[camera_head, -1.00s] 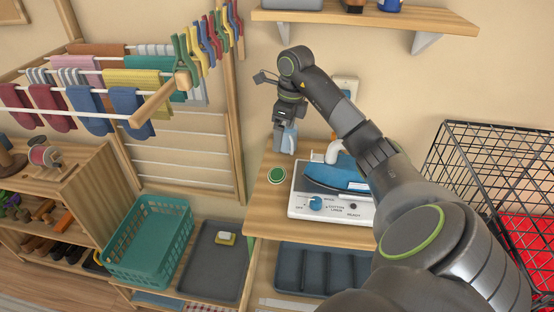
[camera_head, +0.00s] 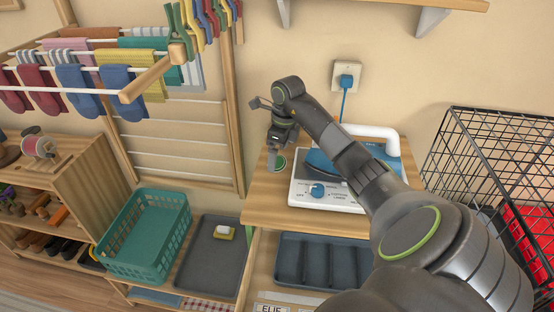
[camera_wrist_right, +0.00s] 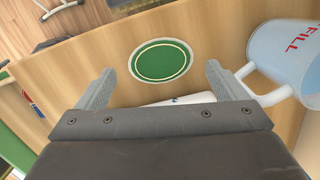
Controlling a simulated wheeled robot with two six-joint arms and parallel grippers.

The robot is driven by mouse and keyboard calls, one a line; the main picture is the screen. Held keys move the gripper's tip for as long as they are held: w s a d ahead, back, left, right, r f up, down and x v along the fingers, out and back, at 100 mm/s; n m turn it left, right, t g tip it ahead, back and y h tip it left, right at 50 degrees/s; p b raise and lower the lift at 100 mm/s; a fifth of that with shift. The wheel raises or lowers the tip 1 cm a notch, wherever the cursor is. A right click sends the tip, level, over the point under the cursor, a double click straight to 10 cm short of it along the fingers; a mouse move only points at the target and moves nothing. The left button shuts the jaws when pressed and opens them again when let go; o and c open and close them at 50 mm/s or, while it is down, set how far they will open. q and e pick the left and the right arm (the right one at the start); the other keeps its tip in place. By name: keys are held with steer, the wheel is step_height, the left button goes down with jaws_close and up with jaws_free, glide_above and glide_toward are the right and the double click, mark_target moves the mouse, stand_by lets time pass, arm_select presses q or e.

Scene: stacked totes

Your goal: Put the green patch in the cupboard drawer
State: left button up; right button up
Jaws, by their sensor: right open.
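The green patch (camera_head: 281,162) is round with a pale ring and lies flat on the wooden cupboard top (camera_head: 262,208), left of the iron station. My right gripper (camera_head: 276,157) is over it, pointing down, and partly hides it. In the right wrist view the patch (camera_wrist_right: 160,62) lies between and just beyond the two open fingertips (camera_wrist_right: 160,72), with nothing held. An open drawer with a dark grey divided insert (camera_head: 318,262) is below the cupboard top. My left gripper is not in view.
A white and blue iron on its station (camera_head: 330,190) stands right of the patch. A blue-white jug marked FILL (camera_wrist_right: 290,55) is close to the right finger. A black wire crate (camera_head: 500,150), teal basket (camera_head: 150,235) and grey tray (camera_head: 212,255) stand around.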

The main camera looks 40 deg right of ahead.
steer(key=shift+w+f, duration=0.1)
steer(key=shift+f, duration=0.7)
steer(key=c, duration=1)
